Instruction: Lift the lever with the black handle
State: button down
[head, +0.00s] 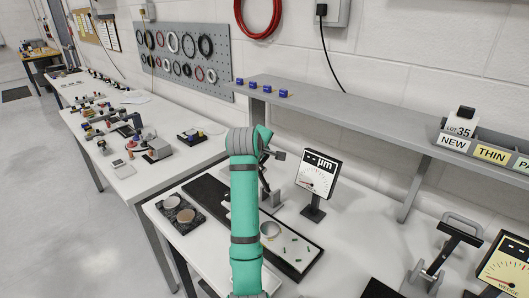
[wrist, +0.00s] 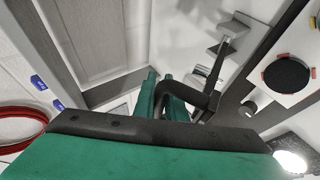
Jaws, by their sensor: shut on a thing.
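My gripper (wrist: 160,88) shows in the wrist view as two green fingers, shut on a black handle (wrist: 196,98). The handle is a bent black bar, part of a lever (wrist: 216,62) with a slim rod running up to a grey bracket. In the head view my green arm hides most of the gripper and the hold.
A gauge marked µm (head: 318,175) stands close at right. A second black-handled device (head: 459,233) stands far right by another gauge (head: 505,263). A shelf (head: 340,118) runs above the bench.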

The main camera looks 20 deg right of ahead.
jog(key=shift+s+d+f, duration=0.1)
jog(key=shift+d+f, duration=0.05)
jog(key=shift+f, duration=0.55)
jog(key=c, duration=2.1)
grip_release()
jog(key=shift+r, duration=0.1)
jog(key=s+r, duration=0.5)
jog(key=r, duration=0.6)
jog(key=shift+s+r, duration=0.15)
jog(key=shift+s, duration=0.05)
